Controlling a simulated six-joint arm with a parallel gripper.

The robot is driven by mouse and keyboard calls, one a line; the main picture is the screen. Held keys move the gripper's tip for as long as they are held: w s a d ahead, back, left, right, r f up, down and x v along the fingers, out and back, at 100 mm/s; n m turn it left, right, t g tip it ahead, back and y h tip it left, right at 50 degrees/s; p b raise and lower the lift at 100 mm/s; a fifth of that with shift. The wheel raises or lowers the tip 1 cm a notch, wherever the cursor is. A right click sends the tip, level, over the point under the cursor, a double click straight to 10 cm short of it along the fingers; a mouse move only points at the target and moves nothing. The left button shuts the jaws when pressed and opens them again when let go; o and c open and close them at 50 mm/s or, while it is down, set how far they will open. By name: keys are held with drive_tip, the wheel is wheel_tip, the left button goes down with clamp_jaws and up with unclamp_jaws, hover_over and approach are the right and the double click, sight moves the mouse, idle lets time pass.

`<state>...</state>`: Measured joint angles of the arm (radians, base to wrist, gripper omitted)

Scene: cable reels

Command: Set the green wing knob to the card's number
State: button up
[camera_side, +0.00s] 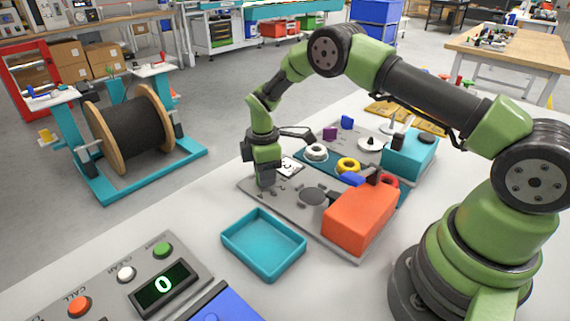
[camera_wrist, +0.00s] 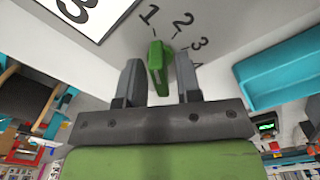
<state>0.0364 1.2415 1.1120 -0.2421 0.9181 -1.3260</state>
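The green wing knob (camera_wrist: 159,66) shows in the wrist view, standing on a grey plate among printed numbers 1, 2, 3 and a partly hidden 4. Its far end is nearest the 1. A white card (camera_wrist: 92,12) with a black border, cut off by the frame, shows what looks like a 3; it also shows in the side view (camera_side: 290,166). My gripper (camera_wrist: 160,80) is open, its two fingers on either side of the knob with gaps visible. In the side view my gripper (camera_side: 266,181) is low over the grey plate and hides the knob.
A teal tray (camera_side: 264,244) lies in front of the plate. An orange block (camera_side: 360,217) and a teal box (camera_side: 409,152) stand to the right. A panel with buttons and a display (camera_side: 163,284) reading 0 is at front left. A cable reel (camera_side: 130,128) stands beyond the table.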

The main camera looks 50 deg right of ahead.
clamp_jaws()
drive_tip(key=m, duration=0.7)
drive_tip(key=shift+m, duration=0.4)
drive_tip(key=m, duration=0.4)
drive_tip(key=m, duration=0.4)
drive_tip(key=shift+o, duration=0.4)
unclamp_jaws()
drive_tip(key=shift+r, duration=0.1)
